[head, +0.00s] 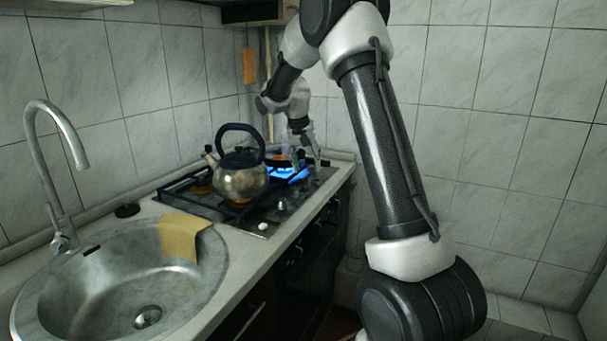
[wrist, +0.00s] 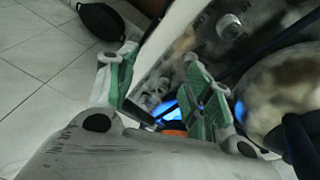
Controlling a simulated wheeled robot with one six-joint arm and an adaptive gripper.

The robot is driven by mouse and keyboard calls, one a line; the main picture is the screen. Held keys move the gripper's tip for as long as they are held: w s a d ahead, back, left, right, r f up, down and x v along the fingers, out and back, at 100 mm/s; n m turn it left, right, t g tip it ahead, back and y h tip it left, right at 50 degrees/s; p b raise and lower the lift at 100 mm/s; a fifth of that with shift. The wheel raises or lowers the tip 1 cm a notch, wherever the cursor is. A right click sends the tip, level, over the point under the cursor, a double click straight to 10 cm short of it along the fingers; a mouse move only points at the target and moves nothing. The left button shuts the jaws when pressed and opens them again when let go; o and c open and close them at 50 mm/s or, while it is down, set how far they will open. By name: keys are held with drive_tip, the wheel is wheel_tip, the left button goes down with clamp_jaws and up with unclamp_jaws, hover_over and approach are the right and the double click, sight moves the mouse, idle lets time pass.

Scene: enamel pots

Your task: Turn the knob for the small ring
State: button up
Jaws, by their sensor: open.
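The hob's metal control strip (head: 297,197) runs along the front edge of the hob, with several small knobs. A pale knob (head: 263,226) is at its near end and a darker one (head: 283,205) is farther along. In the wrist view a round knob (wrist: 230,27) shows at upper right, beyond the fingers. My gripper (head: 312,160) is open and empty above the far end of the strip, beside the lit ring. In the wrist view its green-padded fingers (wrist: 160,58) stand apart. I cannot tell which knob serves the small ring.
A steel kettle (head: 240,180) stands on the hob, close to my gripper's right side in the wrist view (wrist: 272,95). A sink (head: 120,290) with a yellow cloth (head: 183,236) is nearer.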

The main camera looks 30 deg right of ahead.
drive_tip(key=s+a+r+n+t+y, duration=0.1)
drive_tip(key=s+a+r+n, duration=0.15)
drive_tip(key=s, duration=0.85)
drive_tip(key=s+a+r+n+t+y, duration=0.15)
drive_tip(key=s+a+r, duration=0.25)
drive_tip(key=s, duration=0.7)
drive_tip(key=s+a+r+n+y, duration=0.1)
drive_tip(key=s+a+r, duration=0.2)
drive_tip(key=s, duration=0.8)
drive_tip(key=w+a+r+m+t+y, duration=0.1)
drive_tip(key=w+a+r+m+t, duration=0.15)
drive_tip(key=w+r+m, duration=0.45)
drive_tip(key=w+a+r+m+t+y, duration=0.2)
drive_tip(key=w+t, duration=0.2)
drive_tip(key=w, duration=0.7)
drive_tip(key=m+g+h, duration=0.7)
drive_tip(key=m+g, duration=0.1)
drive_tip(key=m, duration=2.8)
hover_over(305, 179)
drive_tip(key=s+a, duration=0.2)
wheel_tip(305, 179, down, 23)
drive_tip(key=x, duration=0.7)
drive_tip(key=shift+w+f, duration=0.2)
drive_tip(key=shift+f, duration=0.2)
drive_tip(key=shift+a, duration=0.1)
